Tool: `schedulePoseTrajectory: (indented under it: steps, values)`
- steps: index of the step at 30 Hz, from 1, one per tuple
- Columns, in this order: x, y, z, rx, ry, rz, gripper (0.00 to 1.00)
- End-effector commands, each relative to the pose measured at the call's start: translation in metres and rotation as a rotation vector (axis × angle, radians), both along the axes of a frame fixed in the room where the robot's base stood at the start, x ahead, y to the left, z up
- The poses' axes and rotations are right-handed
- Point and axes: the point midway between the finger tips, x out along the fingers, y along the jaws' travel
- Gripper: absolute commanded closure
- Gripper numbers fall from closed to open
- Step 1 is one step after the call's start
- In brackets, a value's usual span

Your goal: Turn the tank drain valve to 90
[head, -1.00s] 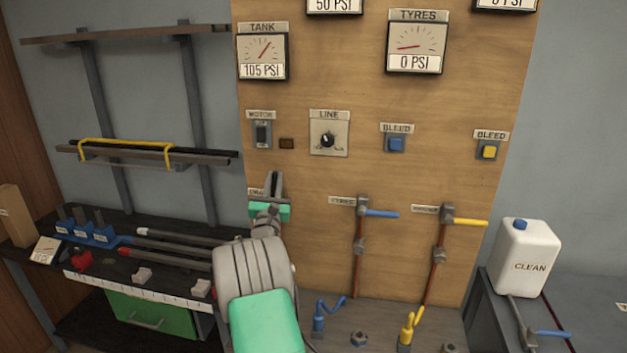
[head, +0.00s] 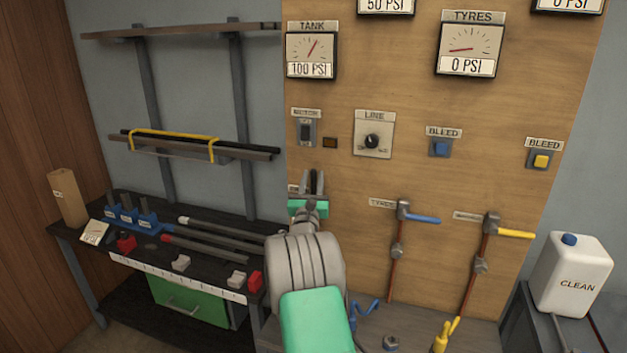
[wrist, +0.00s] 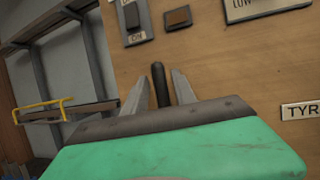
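The tank drain valve is low on the wooden panel at the left edge, below the tank gauge (head: 312,56), which reads 100 PSI. My gripper (head: 313,182) is in front of it and hides the valve body and most of its label. In the wrist view a dark, upright handle (wrist: 158,84) stands between the two grey fingers of my gripper (wrist: 160,92). Narrow gaps show on both sides of the handle, so the fingers look open around it. The handle's lower end is hidden behind the gripper's green and dark housing.
The tyres valve with a blue lever (head: 423,219) and another with a yellow lever (head: 515,234) are to the right. The motor switch (head: 305,132) and line knob (head: 372,141) are above. A workbench with tools and a green drawer (head: 188,301) is at left.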

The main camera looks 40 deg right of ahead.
Motion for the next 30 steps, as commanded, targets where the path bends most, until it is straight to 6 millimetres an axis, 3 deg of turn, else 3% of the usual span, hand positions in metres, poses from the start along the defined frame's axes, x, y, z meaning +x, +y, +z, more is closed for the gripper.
schedulePoseTrajectory:
  steps: [10, 21, 30]
  values:
    - [-0.002, 0.002, -0.002, 0.000, -0.002, -0.001, 0.61]
    - [-0.041, 0.049, -0.030, 0.000, -0.001, 0.001, 0.61]
    - [-0.048, 0.055, -0.029, 0.000, -0.002, -0.001, 0.61]
